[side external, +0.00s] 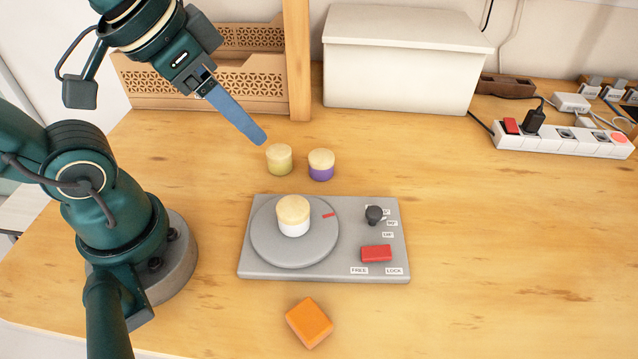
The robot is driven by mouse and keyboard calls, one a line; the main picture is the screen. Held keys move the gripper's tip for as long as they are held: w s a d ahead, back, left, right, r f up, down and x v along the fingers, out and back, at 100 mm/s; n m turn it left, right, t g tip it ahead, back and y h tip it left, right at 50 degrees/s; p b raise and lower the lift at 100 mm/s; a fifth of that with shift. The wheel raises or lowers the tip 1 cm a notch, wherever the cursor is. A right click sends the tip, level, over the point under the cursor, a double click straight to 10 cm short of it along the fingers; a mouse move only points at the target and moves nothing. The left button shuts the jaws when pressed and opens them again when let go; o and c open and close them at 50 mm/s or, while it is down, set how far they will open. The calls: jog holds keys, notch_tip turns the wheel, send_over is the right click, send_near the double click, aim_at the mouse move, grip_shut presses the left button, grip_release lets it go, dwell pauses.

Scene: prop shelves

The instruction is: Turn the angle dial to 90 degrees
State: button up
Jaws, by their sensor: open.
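A grey control box (330,275) lies on the wooden table. Its dark angle dial knob (375,215) sits at the upper right beside small degree labels (391,223); the middle one seems to read 90, but I cannot tell where the knob points. A red block-shaped switch (376,253) sits below it, above FREE and LOCK labels. A round grey turntable (270,250) with a red mark carries a white jar (294,218) with a pale lid. My gripper (258,138), with blue fingers, is open and empty above the table, up and left of the box, apart from the dial.
A green jar (279,159) and a purple jar (321,165) stand behind the box, close to my fingertips. An orange block (309,323) lies in front. A white bin (400,65), wooden crates (240,90) and a power strip (570,141) are at the back. The table's right side is clear.

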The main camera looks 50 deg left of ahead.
dwell(0.3)
jog(key=m+g, duration=0.6)
jog(key=m, duration=0.1)
send_over(375, 211)
notch_tip(375, 211, down, 9)
jog(key=shift+w+a+f, duration=0.1)
jog(key=shift+a+f, duration=0.05)
jog(key=shift+f, duration=2.7)
